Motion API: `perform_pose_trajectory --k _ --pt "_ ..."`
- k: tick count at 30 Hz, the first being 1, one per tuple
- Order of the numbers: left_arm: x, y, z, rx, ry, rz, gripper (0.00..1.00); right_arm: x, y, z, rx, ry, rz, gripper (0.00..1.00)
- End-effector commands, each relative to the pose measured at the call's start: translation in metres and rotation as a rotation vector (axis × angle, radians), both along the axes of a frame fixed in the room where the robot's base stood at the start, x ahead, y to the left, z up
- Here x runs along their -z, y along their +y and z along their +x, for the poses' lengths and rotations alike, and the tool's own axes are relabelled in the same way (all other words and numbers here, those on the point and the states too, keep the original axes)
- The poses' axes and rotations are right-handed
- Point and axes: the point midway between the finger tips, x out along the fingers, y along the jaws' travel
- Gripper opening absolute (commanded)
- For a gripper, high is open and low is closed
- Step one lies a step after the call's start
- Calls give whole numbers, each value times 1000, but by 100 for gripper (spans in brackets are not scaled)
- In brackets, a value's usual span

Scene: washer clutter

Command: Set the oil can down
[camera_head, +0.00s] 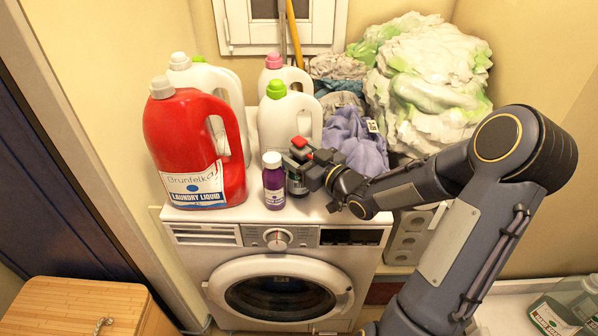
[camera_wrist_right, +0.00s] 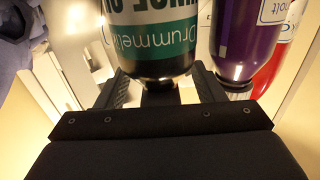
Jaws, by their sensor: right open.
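The oil can (camera_head: 296,184) is a small dark can with a pale label, beside a purple bottle near the front of the washer top (camera_head: 345,212). It looks upright and appears to rest on the washer top. In the right wrist view the can (camera_wrist_right: 155,40) shows a white and green label, upside down in that picture. My right gripper (camera_head: 303,168) is open, with its fingers (camera_wrist_right: 160,88) on either side of the can. It partly hides the can in the head view. My left gripper is not in view.
The purple bottle (camera_head: 273,186) stands close left of the can. A red laundry jug (camera_head: 190,140) is further left, with white bottles (camera_head: 290,115) behind. Purple cloth (camera_head: 355,140) and piled laundry (camera_head: 430,80) lie behind my right arm. A wooden hamper (camera_head: 75,305) stands front left.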

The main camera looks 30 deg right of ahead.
Motion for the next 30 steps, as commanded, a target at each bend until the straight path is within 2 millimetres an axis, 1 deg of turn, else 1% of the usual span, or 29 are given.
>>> perform_pose_trajectory --k 2,16,26,30 --pt "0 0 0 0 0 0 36 0 0 0 0 0 0 61" --pt "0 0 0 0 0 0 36 0 0 -1 0 1 0 0" --pt "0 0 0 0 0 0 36 1 0 -1 0 3 -1 0" --pt "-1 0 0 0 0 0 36 -3 0 -1 0 3 -2 0"
